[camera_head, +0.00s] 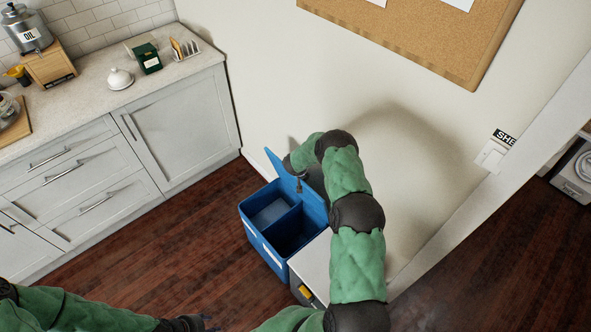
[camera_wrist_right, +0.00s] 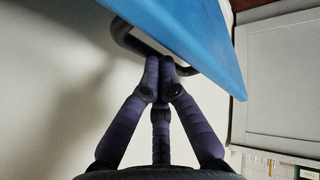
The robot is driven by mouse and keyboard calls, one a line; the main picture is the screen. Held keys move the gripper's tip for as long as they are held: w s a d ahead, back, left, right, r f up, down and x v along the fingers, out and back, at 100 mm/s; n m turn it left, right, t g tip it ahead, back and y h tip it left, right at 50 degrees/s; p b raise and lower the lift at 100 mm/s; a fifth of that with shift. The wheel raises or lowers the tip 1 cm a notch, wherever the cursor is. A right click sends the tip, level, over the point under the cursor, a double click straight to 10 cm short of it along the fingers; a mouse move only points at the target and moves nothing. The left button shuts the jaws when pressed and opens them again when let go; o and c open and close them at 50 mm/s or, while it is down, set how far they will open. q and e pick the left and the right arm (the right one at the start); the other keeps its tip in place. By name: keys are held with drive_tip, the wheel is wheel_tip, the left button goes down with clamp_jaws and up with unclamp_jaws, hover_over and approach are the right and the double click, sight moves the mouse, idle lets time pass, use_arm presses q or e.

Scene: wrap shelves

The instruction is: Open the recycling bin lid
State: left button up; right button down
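The blue recycling bin (camera_head: 262,243) stands on the floor by the wall, and its two compartments show from above. Its blue lid (camera_head: 313,205) is raised and tilted up at the back, toward the wall; it also fills the top of the right wrist view (camera_wrist_right: 195,35). My right gripper (camera_head: 301,180) is at the lid, partly hidden by my arm. In the right wrist view its purple fingers (camera_wrist_right: 165,68) are closed together at the lid's dark handle (camera_wrist_right: 128,36). My left gripper (camera_head: 195,322) is low at the bottom edge, far from the bin; its fingers are unclear.
A white-topped grey unit (camera_head: 313,265) with a yellow part stands right against the bin's front right. Grey cabinets (camera_head: 180,125) with a worktop are at the left. A cork board (camera_head: 420,35) hangs on the wall. Wood floor (camera_head: 170,245) is clear left of the bin.

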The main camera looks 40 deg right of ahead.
idle(0.4)
drive_tip(key=p+v, duration=0.2)
drive_tip(key=d+p+v, duration=0.1)
drive_tip(key=p+v, duration=0.1)
drive_tip(key=v, duration=0.1)
drive_tip(key=p+v, duration=0.3)
drive_tip(key=shift+d+r, duration=0.2)
drive_tip(key=shift+r, duration=0.3)
drive_tip(key=shift+p+v, duration=0.65)
drive_tip(key=shift+v, duration=0.15)
